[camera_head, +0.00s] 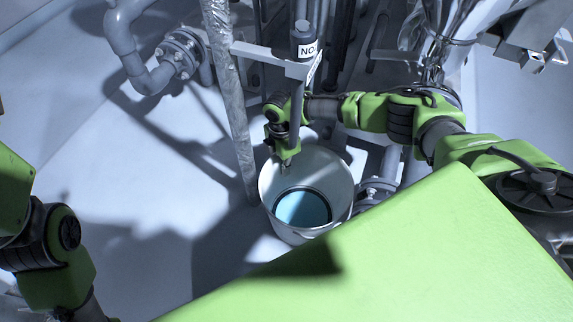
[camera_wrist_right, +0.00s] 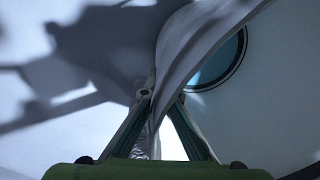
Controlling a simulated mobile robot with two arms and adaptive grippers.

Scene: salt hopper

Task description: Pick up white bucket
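The white bucket (camera_head: 335,177) stands upright on the floor in the head view, with a blue disc showing at its bottom. My right gripper (camera_head: 286,168) is at the bucket's far-left rim, pointing down. In the right wrist view the bucket wall (camera_wrist_right: 205,40) passes between the fingers of my right gripper (camera_wrist_right: 163,95). One finger is outside the wall and one inside, and they converge on it, seemingly closed on the rim. The inner fingertip is partly hidden by the wall. My left arm shows at the left edge, but its gripper is out of view.
A shiny metal hopper (camera_head: 455,20) is at the upper right. Pipes with a flange (camera_head: 180,52) stand upper left. The floor left of the bucket is clear.

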